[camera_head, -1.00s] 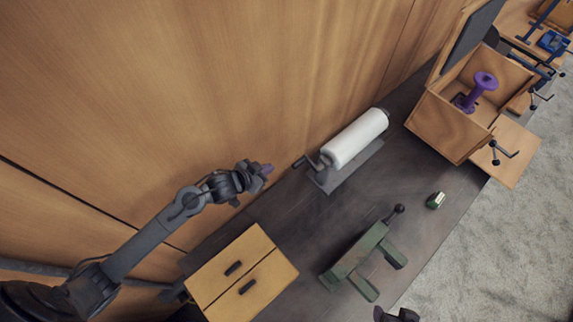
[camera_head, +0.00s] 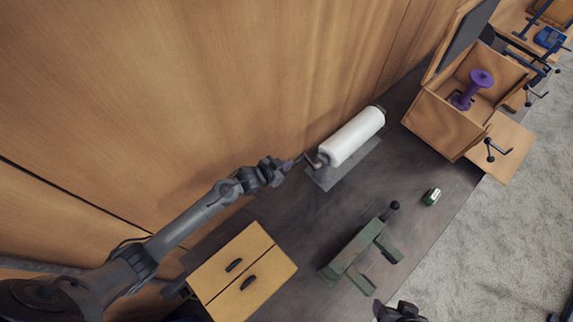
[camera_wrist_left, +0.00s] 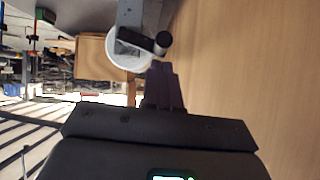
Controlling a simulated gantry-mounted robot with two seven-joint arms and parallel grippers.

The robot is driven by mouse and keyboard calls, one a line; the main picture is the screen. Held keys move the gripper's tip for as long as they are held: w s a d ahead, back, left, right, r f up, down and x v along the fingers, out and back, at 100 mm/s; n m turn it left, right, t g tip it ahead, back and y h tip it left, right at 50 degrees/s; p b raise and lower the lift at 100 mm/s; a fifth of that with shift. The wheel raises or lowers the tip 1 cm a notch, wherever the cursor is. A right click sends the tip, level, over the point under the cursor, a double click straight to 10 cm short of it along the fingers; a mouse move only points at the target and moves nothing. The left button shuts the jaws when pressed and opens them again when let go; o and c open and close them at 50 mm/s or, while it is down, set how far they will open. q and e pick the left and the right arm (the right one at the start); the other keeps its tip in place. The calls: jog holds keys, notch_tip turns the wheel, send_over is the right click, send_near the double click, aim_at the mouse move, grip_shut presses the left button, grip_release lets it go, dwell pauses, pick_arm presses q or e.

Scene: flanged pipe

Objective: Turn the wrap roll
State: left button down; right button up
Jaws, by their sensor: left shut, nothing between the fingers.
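The white wrap roll (camera_head: 352,137) lies on its grey stand (camera_head: 328,178) on the dark bench, near the wooden wall. A dark crank (camera_head: 313,160) is at the roll's near left end. In the left wrist view, the roll's end (camera_wrist_left: 124,54) and the crank handle's knob (camera_wrist_left: 161,40) show just beyond my fingers. My left gripper (camera_head: 295,162) is shut and empty, close beside the crank; I cannot tell if it touches. Its purple-grey fingers also show in the left wrist view (camera_wrist_left: 162,84). A dark part of what seems to be my right gripper (camera_head: 400,312) shows at the bottom edge, its fingers unclear.
A wooden cabinet (camera_head: 240,272) with two dark handles stands at the near left. A green clamp-like tool (camera_head: 352,250) and a small green-white object (camera_head: 432,196) lie on the bench. An open wooden box (camera_head: 437,122) with a purple spool (camera_head: 472,88) is at the right.

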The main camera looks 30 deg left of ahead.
pick_arm(q)
jog(key=shift+w+f, duration=0.2)
jog(key=shift+f, duration=0.75)
pick_arm(e)
jog(key=shift+r, duration=0.2)
pick_arm(q)
jog(key=shift+w+b, duration=0.1)
jog(key=shift+b, duration=0.25)
pick_arm(e)
jog(key=shift+s+a+f, duration=0.1)
jog(key=shift+a+f, duration=0.15)
jog(key=shift+f, duration=0.2)
